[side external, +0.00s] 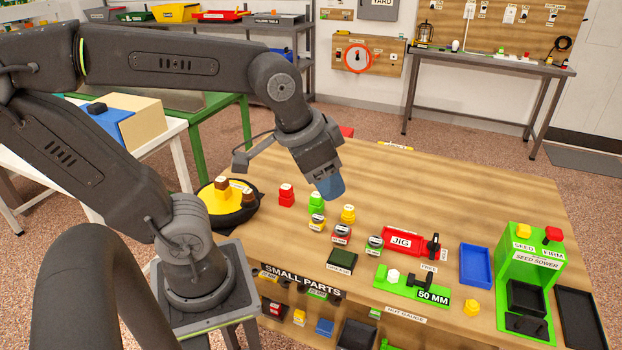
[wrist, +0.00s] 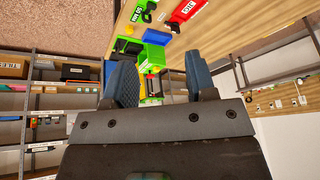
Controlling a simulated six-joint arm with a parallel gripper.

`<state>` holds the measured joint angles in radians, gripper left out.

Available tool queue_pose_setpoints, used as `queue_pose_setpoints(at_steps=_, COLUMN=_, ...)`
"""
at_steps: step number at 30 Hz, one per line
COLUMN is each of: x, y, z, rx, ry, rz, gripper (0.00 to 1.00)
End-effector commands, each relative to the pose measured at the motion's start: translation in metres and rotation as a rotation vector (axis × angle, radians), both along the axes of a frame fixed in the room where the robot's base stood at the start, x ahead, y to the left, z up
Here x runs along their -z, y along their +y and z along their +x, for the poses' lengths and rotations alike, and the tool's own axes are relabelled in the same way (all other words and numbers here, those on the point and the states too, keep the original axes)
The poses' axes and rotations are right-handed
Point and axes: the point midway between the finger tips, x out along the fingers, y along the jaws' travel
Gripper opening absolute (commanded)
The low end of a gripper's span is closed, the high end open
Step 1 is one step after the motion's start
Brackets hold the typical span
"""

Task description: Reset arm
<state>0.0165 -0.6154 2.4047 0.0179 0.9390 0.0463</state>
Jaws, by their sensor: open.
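My gripper (side external: 330,188) hangs from my raised, bent arm above the wooden bench (side external: 460,190), in the left-middle part of the side external view. Its blue fingertips point down and stay clear of the bench top. In the wrist view my gripper (wrist: 161,80) shows two ridged blue fingers spread apart, with nothing held between them. The green seed sower stand and the red jig show beyond the fingers there.
A yellow turntable (side external: 225,196) is at left. The red jig (side external: 402,241), blue tray (side external: 476,266) and green seed sower (side external: 530,258) are at right. The bench's far side is mostly clear.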

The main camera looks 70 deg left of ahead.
Motion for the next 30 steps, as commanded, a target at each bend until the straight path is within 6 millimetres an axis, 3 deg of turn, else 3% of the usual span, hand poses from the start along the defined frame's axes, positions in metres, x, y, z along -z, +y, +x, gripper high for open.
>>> queue_pose_setpoints(at_steps=6, x=0.005, y=0.001, z=-0.021, rx=-0.059, ry=-0.077, rz=-0.038, gripper=0.51)
queue_pose_setpoints(at_steps=30, x=0.005, y=0.001, z=-0.021, rx=-0.061, ry=-0.078, rz=-0.038, gripper=0.51)
